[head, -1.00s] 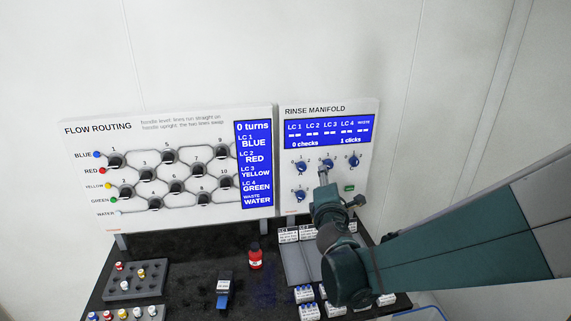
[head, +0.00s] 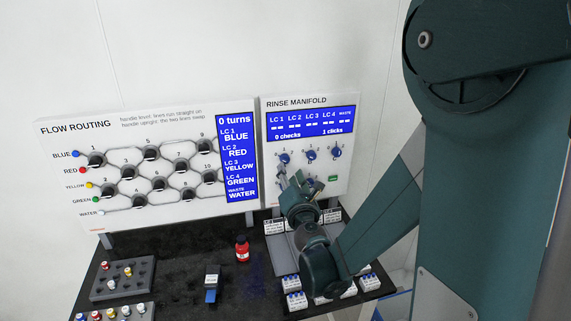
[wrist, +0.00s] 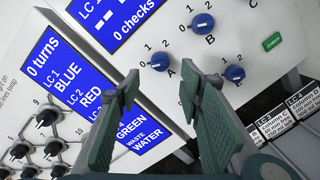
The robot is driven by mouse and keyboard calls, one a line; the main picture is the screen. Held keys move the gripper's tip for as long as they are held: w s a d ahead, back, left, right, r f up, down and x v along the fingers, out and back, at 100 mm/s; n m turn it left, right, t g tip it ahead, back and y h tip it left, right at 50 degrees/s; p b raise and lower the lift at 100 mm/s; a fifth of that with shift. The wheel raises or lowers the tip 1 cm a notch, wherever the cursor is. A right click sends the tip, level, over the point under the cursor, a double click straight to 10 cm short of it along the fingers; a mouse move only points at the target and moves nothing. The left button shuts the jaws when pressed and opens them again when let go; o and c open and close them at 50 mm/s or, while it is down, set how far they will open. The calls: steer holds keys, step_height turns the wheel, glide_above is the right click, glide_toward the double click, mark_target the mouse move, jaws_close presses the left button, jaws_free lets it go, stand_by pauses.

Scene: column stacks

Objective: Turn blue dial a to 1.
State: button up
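Blue dial A (wrist: 160,62) is on the white rinse manifold panel, with 0, 1 and 2 printed around it; it is the upper left dial in the head view (head: 284,158). I cannot tell exactly where its pointer stands. My gripper (wrist: 160,86) is open and empty. In the wrist view, dial A lies just beyond the gap between the fingertips, apart from them. In the head view my gripper (head: 290,177) is just below dial A and partly hides the lower left dial.
Blue dial B (wrist: 203,23) and a lower dial (wrist: 235,73) are close by, with a green check button (wrist: 271,41). The manifold display (head: 311,124) reads 0 checks, 1 clicks. The flow routing panel (head: 150,215) stands to the left.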

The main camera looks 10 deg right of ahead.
mark_target(285, 163)
steer(key=shift+w+d, duration=0.2)
steer(key=shift+w, duration=1.75)
steer(key=shift+w+d, duration=0.15)
steer(key=shift+w, duration=1.8)
steer(key=c, duration=0.9)
